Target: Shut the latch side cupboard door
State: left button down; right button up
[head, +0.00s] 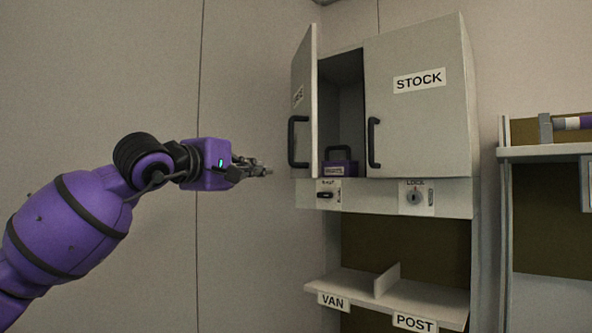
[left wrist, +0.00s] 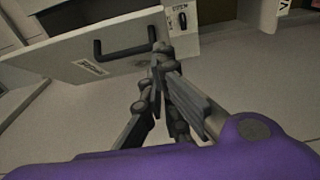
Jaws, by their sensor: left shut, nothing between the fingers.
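The left cupboard door (head: 304,100) stands open, swung out toward me, its edge facing me. It has a black bar handle (head: 293,142) and a label turned too far to read. In the left wrist view the same door (left wrist: 60,70) shows with its handle (left wrist: 97,50) and label. My left gripper (head: 269,170) is shut and empty, left of the door and a little below handle height. In the left wrist view its fingers (left wrist: 160,55) overlap the handle's end; I cannot tell if they touch. My right gripper is not in view.
The right door, marked STOCK (head: 420,120), is shut. A purple box (head: 341,168) stands inside the open side. Below are a small black latch (head: 325,195) and a LOCK keyhole plate (head: 415,198). A VAN and POST shelf (head: 352,283) is lower. The wall side at left is clear.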

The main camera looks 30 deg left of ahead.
pick_arm(q)
jog(key=w+d+p, duration=0.2)
jog(key=w, duration=0.9)
jog(key=shift+w+f, duration=0.25)
jog(key=shift+w, duration=0.05)
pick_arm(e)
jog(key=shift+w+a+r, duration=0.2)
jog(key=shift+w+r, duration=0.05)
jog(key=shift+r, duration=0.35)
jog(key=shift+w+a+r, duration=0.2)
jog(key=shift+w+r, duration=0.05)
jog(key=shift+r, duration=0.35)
pick_arm(q)
jog(key=shift+d, duration=0.15)
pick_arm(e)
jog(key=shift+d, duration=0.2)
